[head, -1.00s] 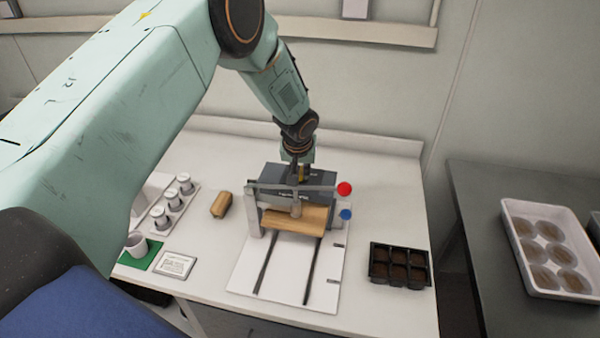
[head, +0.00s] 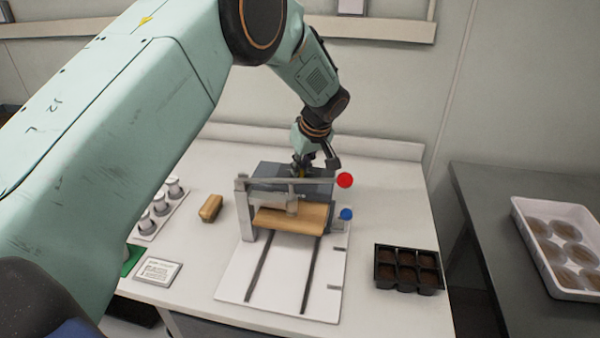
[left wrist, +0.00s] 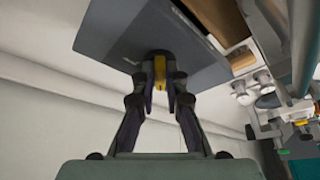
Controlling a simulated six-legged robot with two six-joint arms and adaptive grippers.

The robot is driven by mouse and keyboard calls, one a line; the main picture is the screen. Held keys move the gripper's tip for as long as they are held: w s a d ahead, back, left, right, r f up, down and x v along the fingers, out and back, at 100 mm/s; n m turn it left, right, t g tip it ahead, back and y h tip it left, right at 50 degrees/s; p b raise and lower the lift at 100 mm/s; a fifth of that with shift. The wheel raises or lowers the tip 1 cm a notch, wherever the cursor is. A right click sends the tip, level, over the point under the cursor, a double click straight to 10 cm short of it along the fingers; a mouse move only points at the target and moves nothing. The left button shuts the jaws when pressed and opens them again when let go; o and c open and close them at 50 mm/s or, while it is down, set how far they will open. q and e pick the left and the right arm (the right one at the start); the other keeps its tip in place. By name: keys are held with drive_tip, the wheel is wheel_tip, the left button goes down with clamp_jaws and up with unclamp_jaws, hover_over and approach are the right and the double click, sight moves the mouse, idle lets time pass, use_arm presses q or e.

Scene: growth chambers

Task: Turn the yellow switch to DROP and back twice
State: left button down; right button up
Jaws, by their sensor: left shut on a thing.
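The yellow switch (left wrist: 160,68) sits on the top of a dark grey box (left wrist: 115,40) and lies between the fingers of my left gripper (left wrist: 160,95) in the left wrist view. The gripper is shut on it. In the head view the left gripper (head: 312,170) reaches down to the box (head: 265,170) behind a metal frame, and its fingers are partly hidden. The DROP marking cannot be read in either view. My right gripper is in neither view.
The box stands behind a frame with a wooden block (head: 290,219), a red knob (head: 345,180) and a blue knob (head: 346,214), on a white board (head: 280,275). A black seed tray (head: 407,269), a brush-like wooden piece (head: 210,208) and a small card (head: 158,271) lie around it.

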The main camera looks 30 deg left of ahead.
use_arm(q)
drive_tip(key=shift+w+r+n, duration=0.15)
drive_tip(key=shift+r+n, duration=0.05)
drive_tip(key=shift+n, duration=0.1)
drive_tip(key=c, duration=1.4)
unclamp_jaws()
drive_tip(key=shift+d, duration=0.15)
drive_tip(key=shift+f, duration=0.1)
drive_tip(key=v, duration=1.2)
